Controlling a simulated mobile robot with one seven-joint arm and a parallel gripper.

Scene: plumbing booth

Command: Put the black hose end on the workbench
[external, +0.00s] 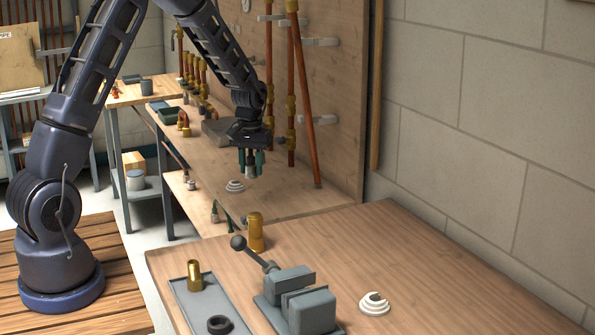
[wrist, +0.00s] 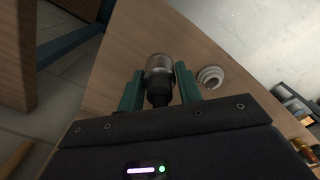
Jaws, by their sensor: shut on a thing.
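In the wrist view my gripper (wrist: 158,88) is shut on the hose end (wrist: 159,72), a short piece with a grey metal collar and a black part between the fingers. In the external view only a small grey bit of the hose end (external: 250,169) shows between the fingers. It looks held above the workbench (external: 290,199); the exact gap is hard to tell. No hose trailing from it can be made out.
A white ringed fitting (external: 235,186) stands on the bench close by, also in the wrist view (wrist: 210,77). Copper pipes (external: 303,100) rise behind. The front bench holds a vise (external: 300,300), a brass fitting (external: 256,232) and a grey tray (external: 208,300).

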